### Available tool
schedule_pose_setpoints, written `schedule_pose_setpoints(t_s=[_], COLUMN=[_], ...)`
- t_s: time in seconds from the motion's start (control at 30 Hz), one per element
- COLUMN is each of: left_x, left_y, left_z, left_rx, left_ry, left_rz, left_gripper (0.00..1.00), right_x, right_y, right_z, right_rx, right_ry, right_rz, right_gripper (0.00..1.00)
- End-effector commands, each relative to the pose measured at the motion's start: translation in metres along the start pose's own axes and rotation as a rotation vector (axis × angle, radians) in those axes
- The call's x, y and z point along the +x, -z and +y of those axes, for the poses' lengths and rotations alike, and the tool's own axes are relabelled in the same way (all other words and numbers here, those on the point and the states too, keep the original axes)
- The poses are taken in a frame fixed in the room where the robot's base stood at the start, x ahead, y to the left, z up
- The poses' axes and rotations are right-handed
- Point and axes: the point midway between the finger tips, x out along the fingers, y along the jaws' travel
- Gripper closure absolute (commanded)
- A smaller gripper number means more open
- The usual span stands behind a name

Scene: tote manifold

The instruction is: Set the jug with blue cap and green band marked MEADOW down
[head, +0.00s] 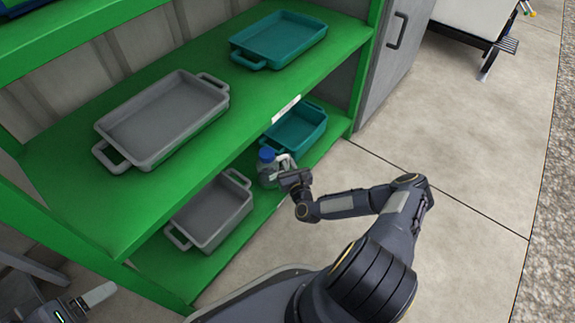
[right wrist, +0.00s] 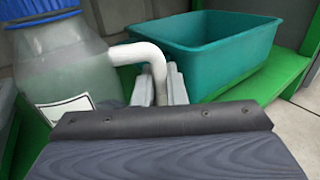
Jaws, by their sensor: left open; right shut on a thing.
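The jug (head: 266,173) has a blue cap and a translucent body, and it is upright at the lower shelf, between a grey tote and a teal tote. In the right wrist view the jug (right wrist: 62,75) fills the left side, with a white label on its body. No green band or MEADOW marking can be made out. My right gripper (head: 284,167) is shut on the jug's white handle (right wrist: 142,53). I cannot tell whether the jug's base touches the shelf. My left gripper (head: 88,299) is open and empty at the lower left, partly cut off by the frame.
The lower green shelf (head: 170,262) holds the grey tote (head: 210,215) and the teal tote (head: 296,130), which is right beside the gripper in the wrist view. The upper shelf (head: 70,170) overhangs them and carries another grey tote (head: 160,120) and teal tote (head: 278,40). Open floor lies right.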

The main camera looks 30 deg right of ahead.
Motion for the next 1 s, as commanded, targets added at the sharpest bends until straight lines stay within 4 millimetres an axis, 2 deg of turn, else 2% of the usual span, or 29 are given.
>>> schedule_pose_setpoints(t_s=[0.03, 0.37, 0.4, 0.47, 0.8, 1.0], left_x=[0.003, 0.002, 0.002, 0.002, 0.002, -0.009], left_y=[-0.002, -0.001, -0.001, -0.001, -0.001, 0.005], left_z=[-0.002, -0.001, -0.001, -0.001, -0.001, 0.004], left_rx=[0.0, 0.0, 0.0, 0.0, 0.0, 0.0], left_ry=[0.0, 0.0, 0.0, 0.0, 0.0, 0.0], left_rz=[0.0, 0.0, 0.0, 0.0, 0.0, 0.0], left_gripper=[0.28, 0.28, 0.28, 0.28, 0.28, 0.28], right_x=[0.001, 0.0, 0.0, 0.0, 0.0, -0.031], right_y=[0.005, 0.006, 0.007, 0.007, 0.003, 0.002], right_z=[0.0, 0.0, 0.0, 0.0, 0.0, -0.001], right_rx=[0.0, 0.0, -0.001, -0.001, -0.001, 0.001], right_ry=[0.001, 0.0, 0.0, 0.0, 0.0, 0.002], right_rz=[-0.003, -0.004, -0.003, -0.003, -0.003, 0.001], right_gripper=[1.0, 1.0, 0.88, 0.8, 0.8, 0.8])
